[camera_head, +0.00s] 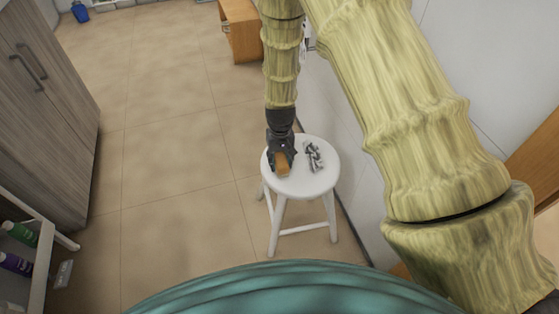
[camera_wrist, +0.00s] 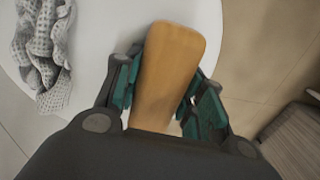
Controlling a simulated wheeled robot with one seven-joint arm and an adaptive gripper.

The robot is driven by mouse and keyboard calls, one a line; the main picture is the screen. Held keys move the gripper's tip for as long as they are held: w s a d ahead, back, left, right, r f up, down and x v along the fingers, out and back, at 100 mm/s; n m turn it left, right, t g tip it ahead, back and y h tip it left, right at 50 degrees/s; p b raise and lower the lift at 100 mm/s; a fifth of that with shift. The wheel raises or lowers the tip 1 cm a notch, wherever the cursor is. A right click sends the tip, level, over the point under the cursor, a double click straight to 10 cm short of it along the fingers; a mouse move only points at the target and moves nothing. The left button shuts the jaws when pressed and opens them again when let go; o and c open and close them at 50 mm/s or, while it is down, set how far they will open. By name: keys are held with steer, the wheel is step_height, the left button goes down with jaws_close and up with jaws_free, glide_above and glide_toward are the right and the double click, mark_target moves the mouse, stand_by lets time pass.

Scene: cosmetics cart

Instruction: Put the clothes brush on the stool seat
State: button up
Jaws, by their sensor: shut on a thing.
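The clothes brush (camera_head: 283,164) shows as a wooden, orange-brown block between my fingers, over the left part of the stool seat. In the wrist view the brush (camera_wrist: 168,75) is a long, smooth wooden piece with a rounded end. My gripper (camera_head: 281,154) points down over the seat and is shut on the brush, with one dark teal finger on each side. The white round stool seat (camera_head: 308,184) lies below it, and its white surface also shows in the wrist view (camera_wrist: 105,25). I cannot tell whether the brush touches the seat. Its underside is hidden.
A crumpled grey-white cloth (camera_head: 314,156) lies on the seat, right of my gripper and apart from the brush. A wall stands close to the right of the stool. A grey wooden cabinet (camera_head: 45,110) stands at the left. The floor between is clear.

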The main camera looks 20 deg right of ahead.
mark_target(280, 157)
steer(key=o, duration=1.1)
steer(key=shift+c, duration=0.2)
step_height(280, 157, up, 12)
steer(key=p, duration=0.2)
steer(key=shift+a, duration=0.1)
